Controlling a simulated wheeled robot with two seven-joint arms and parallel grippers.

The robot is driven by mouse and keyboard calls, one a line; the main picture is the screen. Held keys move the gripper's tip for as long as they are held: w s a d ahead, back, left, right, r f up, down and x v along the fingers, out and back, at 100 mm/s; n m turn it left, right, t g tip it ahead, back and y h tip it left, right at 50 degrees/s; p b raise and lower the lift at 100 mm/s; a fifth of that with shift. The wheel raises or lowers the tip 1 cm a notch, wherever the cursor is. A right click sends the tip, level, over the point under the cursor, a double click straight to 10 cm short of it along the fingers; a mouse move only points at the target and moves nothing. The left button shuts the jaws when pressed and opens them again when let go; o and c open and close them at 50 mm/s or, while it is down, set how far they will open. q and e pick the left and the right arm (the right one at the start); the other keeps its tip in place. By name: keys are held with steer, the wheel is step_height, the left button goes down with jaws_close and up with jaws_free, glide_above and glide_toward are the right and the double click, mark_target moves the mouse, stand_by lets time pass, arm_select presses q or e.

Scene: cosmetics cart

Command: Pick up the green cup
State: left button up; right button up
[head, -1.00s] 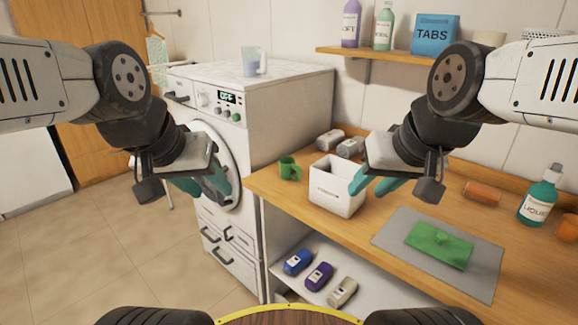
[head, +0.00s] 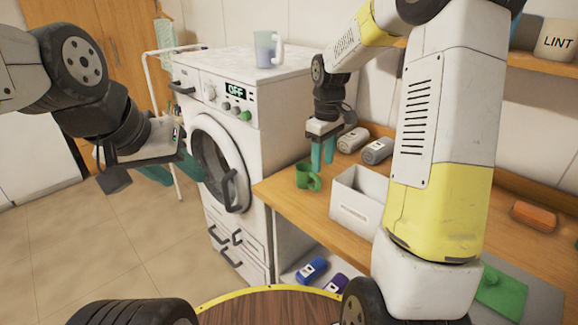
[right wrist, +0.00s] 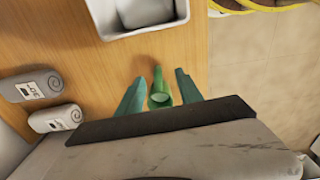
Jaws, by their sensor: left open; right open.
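The green cup (head: 303,178) stands upright on the wooden counter near its left end, its handle towards the right. My right gripper (head: 323,153) points down beside the cup, with open teal fingers at the cup's far right side in the head view. In the right wrist view the green cup (right wrist: 158,97) shows between the two spread fingers of my right gripper (right wrist: 159,92), and no grasp is seen. Whether the fingertips reach below its rim I cannot tell. My left gripper (head: 178,168) is open and empty in front of the washing machine.
A white open box (head: 355,212) stands right of the cup, partly behind my right arm. Two grey rolled items (head: 365,146) lie behind the cup. The washing machine (head: 235,115) stands left of the counter, with a cup (head: 265,50) on top.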

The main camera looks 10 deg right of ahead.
mark_target(319, 181)
steer(key=shift+w+a+f, duration=0.2)
steer(key=shift+w+f, duration=0.85)
steer(key=shift+w, duration=0.05)
step_height(319, 181, down, 8)
steer(key=shift+r, duration=0.25)
steer(key=shift+s, duration=0.1)
jaws_close()
stand_by(0.4)
